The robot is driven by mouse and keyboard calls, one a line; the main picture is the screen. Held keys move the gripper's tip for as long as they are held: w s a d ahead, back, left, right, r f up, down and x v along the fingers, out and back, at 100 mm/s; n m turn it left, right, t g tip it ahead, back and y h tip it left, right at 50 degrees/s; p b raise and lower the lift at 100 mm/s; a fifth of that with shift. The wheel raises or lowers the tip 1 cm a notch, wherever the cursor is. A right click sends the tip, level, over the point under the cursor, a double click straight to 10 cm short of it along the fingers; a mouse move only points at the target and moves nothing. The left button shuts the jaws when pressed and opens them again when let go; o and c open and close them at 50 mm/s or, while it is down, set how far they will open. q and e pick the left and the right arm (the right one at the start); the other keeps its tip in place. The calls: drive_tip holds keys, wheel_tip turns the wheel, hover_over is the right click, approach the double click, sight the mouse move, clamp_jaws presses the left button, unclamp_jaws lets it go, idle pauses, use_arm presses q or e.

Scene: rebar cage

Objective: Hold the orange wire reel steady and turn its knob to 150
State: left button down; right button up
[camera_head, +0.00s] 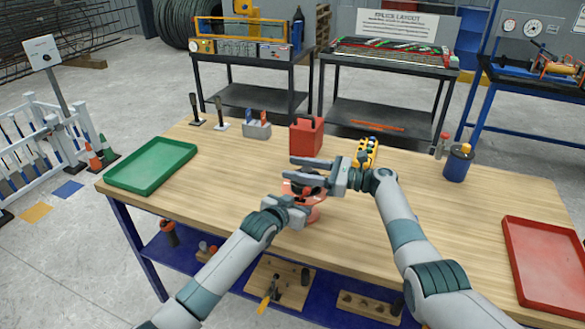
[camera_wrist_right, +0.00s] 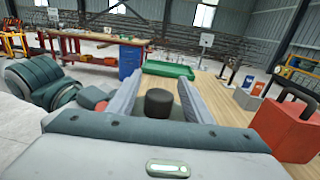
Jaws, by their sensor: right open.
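The orange wire reel (camera_head: 313,214) stands near the middle of the wooden table in the head view, partly hidden by my grippers. Its dark knob (camera_wrist_right: 159,103) shows between the fingers of my right gripper in the right wrist view. My right gripper (camera_head: 298,169) is open above the reel, its two fingers pointing left; a gap shows between each finger and the knob. My left gripper (camera_head: 296,203) is at the reel's near left side. Its fingertips are largely hidden, so I cannot tell whether they close on the reel. The knob's scale is not readable.
A red can (camera_head: 306,137) stands just behind the reel, with a yellow tool (camera_head: 368,152) beside it. A green tray (camera_head: 150,165) lies at left, a red tray (camera_head: 548,262) at right. A blue cup (camera_head: 457,165) stands at the back right.

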drive_tip(key=shift+w+a, duration=0.15)
drive_tip(key=shift+a, duration=0.55)
drive_tip(key=c, duration=1.1)
drive_tip(key=shift+o, duration=0.2)
drive_tip(key=shift+f+m+t, duration=0.15)
drive_tip(key=shift+m+t, duration=0.15)
drive_tip(key=shift+t, duration=0.1)
drive_tip(key=shift+w+m+t+h, duration=0.2)
drive_tip(key=shift+m+t+h, duration=0.1)
drive_tip(key=shift+m+t, duration=0.25)
drive_tip(key=shift+w+m+t+h, duration=0.15)
drive_tip(key=shift+m+t+h, duration=0.2)
drive_tip(key=shift+t, duration=0.4)
drive_tip(key=shift+w+d+m+t+h, duration=0.2)
drive_tip(key=shift+m+t+h, duration=0.3)
drive_tip(key=shift+t, duration=0.25)
drive_tip(key=shift+w+d+m+t+h, duration=0.2)
drive_tip(key=shift+m+t+h, duration=0.15)
drive_tip(key=shift+m+t, duration=0.35)
